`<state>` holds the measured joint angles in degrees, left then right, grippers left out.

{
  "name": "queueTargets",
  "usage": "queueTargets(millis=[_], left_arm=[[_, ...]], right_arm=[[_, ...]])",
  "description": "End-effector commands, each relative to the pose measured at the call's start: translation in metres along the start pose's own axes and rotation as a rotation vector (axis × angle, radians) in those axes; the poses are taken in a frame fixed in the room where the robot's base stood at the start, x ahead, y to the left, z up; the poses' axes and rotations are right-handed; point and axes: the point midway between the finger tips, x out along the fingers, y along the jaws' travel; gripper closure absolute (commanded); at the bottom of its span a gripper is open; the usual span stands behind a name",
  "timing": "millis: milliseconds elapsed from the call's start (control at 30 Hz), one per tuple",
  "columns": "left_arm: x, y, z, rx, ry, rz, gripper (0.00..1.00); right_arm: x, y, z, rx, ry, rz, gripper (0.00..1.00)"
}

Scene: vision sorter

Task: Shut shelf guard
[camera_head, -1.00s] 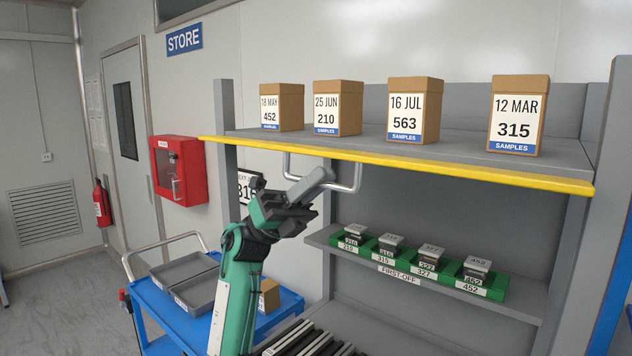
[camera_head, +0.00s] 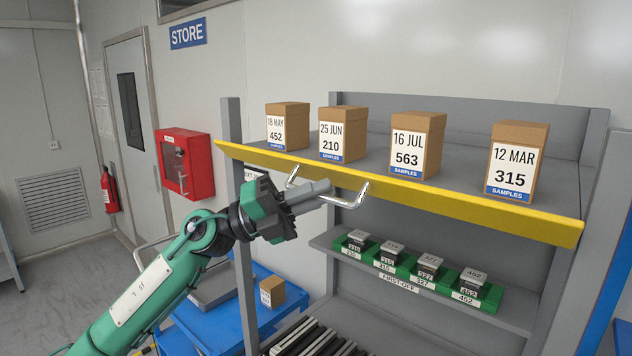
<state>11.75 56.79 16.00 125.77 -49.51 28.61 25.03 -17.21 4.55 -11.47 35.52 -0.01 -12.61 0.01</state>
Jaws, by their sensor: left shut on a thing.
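The shelf guard (camera_head: 440,199) is a long yellow bar along the front edge of the top shelf. Its face is turned partly toward me, and it stands no higher than the base of the boxes. A silver handle (camera_head: 352,198) sticks out from it toward me. My left gripper (camera_head: 318,191) comes in from the left and is shut on the handle's bar; the fingers hide the bar's middle. My right gripper is not in view.
Several sample boxes (camera_head: 417,146) stand on the top shelf behind the guard. The lower shelf holds green blocks (camera_head: 467,290) with small parts. A blue cart (camera_head: 205,325) with a carton (camera_head: 271,292) stands lower left. A red cabinet (camera_head: 186,166) hangs on the wall.

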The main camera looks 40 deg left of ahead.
Motion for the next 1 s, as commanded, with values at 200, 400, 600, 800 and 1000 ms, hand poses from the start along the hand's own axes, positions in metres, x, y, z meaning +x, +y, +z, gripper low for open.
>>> queueTargets(millis=[200, 400, 600, 800, 1000], left_arm=[[0.006, -0.011, 0.006, -0.118, 0.002, 0.130, 1.00], [0.011, -0.015, 0.011, -0.229, 0.002, 0.240, 1.00], [0.016, -0.019, 0.016, -0.332, 0.001, 0.342, 1.00], [0.021, -0.022, 0.021, -0.424, 0.001, 0.430, 1.00], [0.025, -0.024, 0.025, -0.490, -0.001, 0.495, 1.00]], right_arm=[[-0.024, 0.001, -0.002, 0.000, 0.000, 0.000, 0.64], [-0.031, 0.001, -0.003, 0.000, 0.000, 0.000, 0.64], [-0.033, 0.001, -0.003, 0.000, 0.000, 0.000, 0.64], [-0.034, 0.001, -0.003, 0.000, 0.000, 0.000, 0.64], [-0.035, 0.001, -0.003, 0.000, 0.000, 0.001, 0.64]])
